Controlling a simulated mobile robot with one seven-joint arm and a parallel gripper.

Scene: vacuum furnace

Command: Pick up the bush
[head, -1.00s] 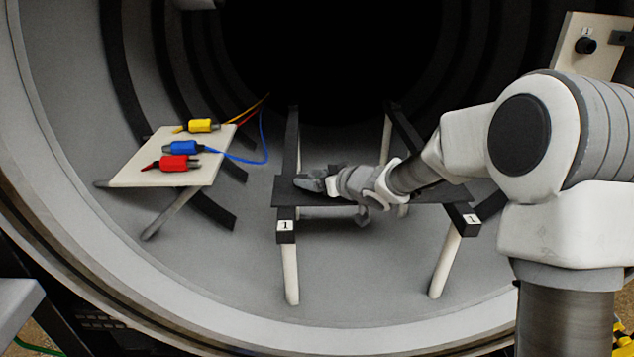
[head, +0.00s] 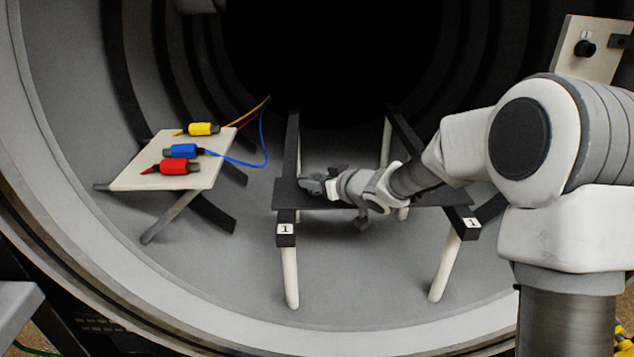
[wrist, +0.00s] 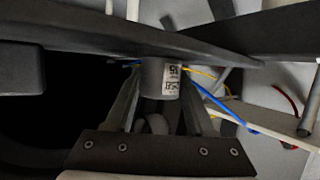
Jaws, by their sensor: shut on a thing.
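The bush (wrist: 161,78) is a grey cylinder with a white printed label, seen in the wrist view between the two fingers of my gripper (wrist: 160,88). The gripper is shut on it. In the head view my gripper (head: 314,185) is at the left part of the dark shelf plate (head: 425,196), low over it. The bush cannot be made out clearly there, and I cannot tell whether it touches the plate.
A pale board (head: 133,181) at the left bears yellow (head: 201,129), blue (head: 181,151) and red (head: 177,167) connectors with cables. Dark rails (head: 291,155) on white legs support the plate. The round chamber wall (head: 90,235) surrounds everything. A panel with a black knob (head: 585,48) is upper right.

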